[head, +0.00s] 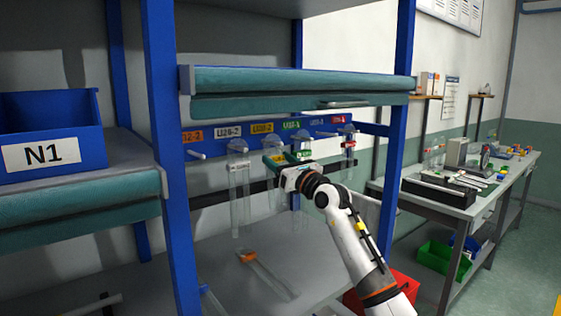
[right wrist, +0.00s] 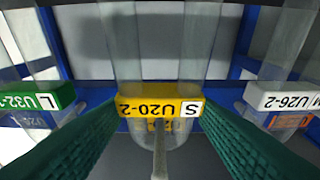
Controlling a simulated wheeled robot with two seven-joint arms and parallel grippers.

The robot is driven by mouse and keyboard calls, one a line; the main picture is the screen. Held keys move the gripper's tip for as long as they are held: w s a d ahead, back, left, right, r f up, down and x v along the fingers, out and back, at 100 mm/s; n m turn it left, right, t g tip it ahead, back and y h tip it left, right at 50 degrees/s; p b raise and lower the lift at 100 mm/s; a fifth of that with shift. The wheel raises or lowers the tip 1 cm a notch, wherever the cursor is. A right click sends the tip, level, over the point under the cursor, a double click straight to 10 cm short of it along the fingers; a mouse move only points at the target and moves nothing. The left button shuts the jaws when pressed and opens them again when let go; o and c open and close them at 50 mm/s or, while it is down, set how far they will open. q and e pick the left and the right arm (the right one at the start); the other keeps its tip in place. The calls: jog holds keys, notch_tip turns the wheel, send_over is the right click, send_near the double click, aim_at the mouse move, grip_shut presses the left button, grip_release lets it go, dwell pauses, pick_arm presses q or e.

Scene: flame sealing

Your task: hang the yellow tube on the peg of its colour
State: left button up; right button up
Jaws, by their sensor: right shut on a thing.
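The yellow tube is clear with a yellow tag (right wrist: 160,107) reading U20-2 S, upside down in the right wrist view. My right gripper (head: 286,178) is shut on it, with green finger pads on either side of the tag. In the right wrist view a pale peg (right wrist: 160,158) points towards the camera at the tube's clear rounded end, in front of a yellow rail label; it seems to pass through that end, but I cannot tell for sure. In the head view my gripper partly hides the tube and peg. My left gripper is not in view.
A white-tagged tube (right wrist: 284,98) and a green-tagged tube (right wrist: 38,101) hang close on either side. A red-tagged tube (head: 348,144) hangs further right. An orange-tagged tube (head: 268,272) lies on the lower shelf. The teal shelf edge (head: 290,80) is above the rail.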

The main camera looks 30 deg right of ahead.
jog(key=shift+f, duration=0.1)
jog(key=o, duration=1.5)
dwell(0.3)
jog(key=shift+v, duration=1.35)
jog(key=v, duration=0.2)
jog(key=b+v, duration=0.1)
jog(key=v, duration=0.1)
jog(key=r+b+v, duration=0.1)
jog(key=v, duration=0.1)
jog(key=shift+s+f, duration=0.1)
jog(key=shift+s, duration=0.05)
dwell(0.5)
